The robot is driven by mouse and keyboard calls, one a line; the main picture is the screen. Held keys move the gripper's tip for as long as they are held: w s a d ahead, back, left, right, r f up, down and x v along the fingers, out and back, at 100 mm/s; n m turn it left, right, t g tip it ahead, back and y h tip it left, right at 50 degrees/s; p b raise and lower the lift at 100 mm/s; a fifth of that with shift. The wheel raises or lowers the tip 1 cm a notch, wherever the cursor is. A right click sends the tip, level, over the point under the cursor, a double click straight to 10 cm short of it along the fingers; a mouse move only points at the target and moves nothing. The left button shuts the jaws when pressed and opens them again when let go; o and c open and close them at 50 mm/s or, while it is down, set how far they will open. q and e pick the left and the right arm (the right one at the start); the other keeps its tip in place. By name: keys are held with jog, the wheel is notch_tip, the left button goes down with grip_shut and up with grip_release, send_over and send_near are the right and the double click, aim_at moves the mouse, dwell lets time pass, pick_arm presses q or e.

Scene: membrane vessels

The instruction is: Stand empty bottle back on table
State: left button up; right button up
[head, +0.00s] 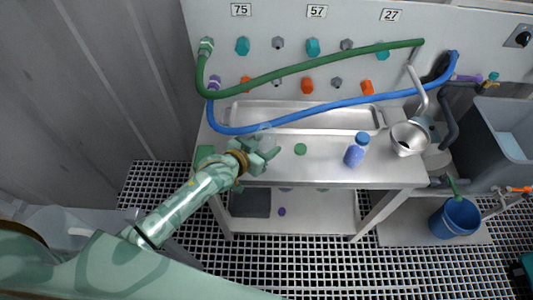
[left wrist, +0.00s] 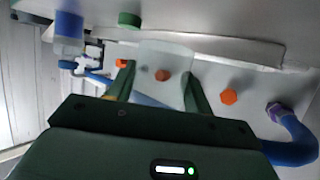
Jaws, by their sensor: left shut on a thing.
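My left gripper (head: 264,152) is over the front left part of the steel table (head: 330,172). It is shut on a clear, empty-looking bottle (left wrist: 166,62), whose see-through wall shows between the two fingers in the left wrist view. In the head view the bottle is faint and partly hidden by the gripper; I cannot tell whether its base touches the table. A green cap (head: 300,149) lies on the table to the right of the gripper. My right gripper is not in view.
A blue-filled bottle (head: 355,152) with a blue cap stands right of the green cap. A steel tray (head: 240,117) lies behind, with a green hose (head: 300,68) and a blue hose (head: 330,106) above it. Front table surface is mostly clear.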

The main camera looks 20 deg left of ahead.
aim_at(265, 151)
pick_arm(q)
jog(key=shift+w+f, duration=0.2)
jog(key=shift+f, duration=0.05)
jog(key=f+b, duration=0.1)
jog(key=f, duration=0.1)
jog(key=f+b, duration=0.1)
jog(key=shift+w+f+b, duration=0.25)
jog(key=shift+f+b, duration=0.05)
jog(key=shift+f, duration=0.1)
jog(key=shift+r, duration=0.15)
jog(key=o, duration=1.1)
jog(key=shift+s+a+r+p, duration=0.1)
jog(key=shift+p, duration=0.2)
jog(key=p+v, duration=0.4)
jog(key=v, duration=0.7)
jog(key=shift+s+a+r, duration=0.1)
jog(key=shift+s+a, duration=0.05)
jog(key=shift+s, duration=0.15)
